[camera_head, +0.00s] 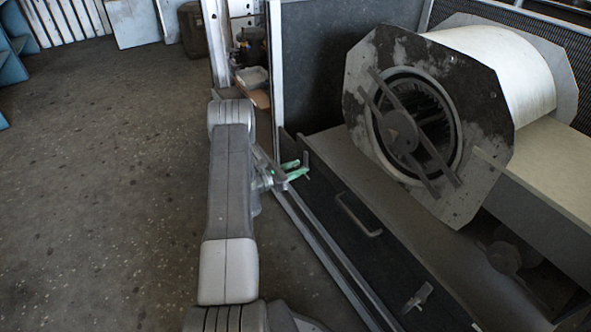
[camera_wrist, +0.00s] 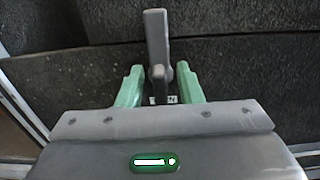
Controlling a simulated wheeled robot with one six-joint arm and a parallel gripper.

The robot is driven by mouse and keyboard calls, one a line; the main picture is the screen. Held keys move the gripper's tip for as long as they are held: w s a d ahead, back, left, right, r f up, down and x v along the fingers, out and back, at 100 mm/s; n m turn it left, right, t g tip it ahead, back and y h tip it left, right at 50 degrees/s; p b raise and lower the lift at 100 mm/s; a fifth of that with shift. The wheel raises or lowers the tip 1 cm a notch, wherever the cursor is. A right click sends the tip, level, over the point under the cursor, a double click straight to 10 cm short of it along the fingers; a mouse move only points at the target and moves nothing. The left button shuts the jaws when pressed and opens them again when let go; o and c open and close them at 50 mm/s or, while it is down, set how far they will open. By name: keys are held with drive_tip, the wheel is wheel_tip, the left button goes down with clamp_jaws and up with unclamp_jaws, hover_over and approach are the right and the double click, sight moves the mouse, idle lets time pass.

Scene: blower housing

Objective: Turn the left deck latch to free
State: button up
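The left deck latch is a small grey lever on the dark deck panel; it shows in the head view (camera_head: 306,160) just past my fingertips. In the wrist view the latch (camera_wrist: 157,35) stands upright in the picture, its lower end between my fingers. My gripper (camera_head: 291,174) has green fingers and reaches the panel from the left. In the wrist view my gripper (camera_wrist: 160,84) is open, with a finger on each side of the latch and a visible gap to each. Whether a finger touches it deeper down I cannot tell.
A second latch (camera_head: 418,297) sits farther right on the same dark panel (camera_head: 375,245). A U-shaped handle (camera_head: 358,215) lies between the two latches. The blower housing (camera_head: 420,110) stands behind on the deck. The floor (camera_head: 110,170) to the left is clear.

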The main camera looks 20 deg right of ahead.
clamp_jaws()
drive_tip(key=n, duration=0.4)
drive_tip(key=shift+w+f+n+b, duration=0.1)
drive_tip(key=shift+w+n+b, duration=0.2)
drive_tip(key=shift+w, duration=0.05)
drive_tip(key=shift+w+f+n, duration=0.15)
drive_tip(key=shift+f+n, duration=0.05)
drive_tip(key=shift+n, duration=2.05)
drive_tip(key=shift+w+f+n, duration=0.15)
drive_tip(key=shift+f+n, duration=0.1)
drive_tip(key=shift+n, duration=1.95)
drive_tip(key=shift+w+f+n, duration=0.15)
drive_tip(key=shift+f+n, duration=0.05)
drive_tip(key=shift+n, duration=2.05)
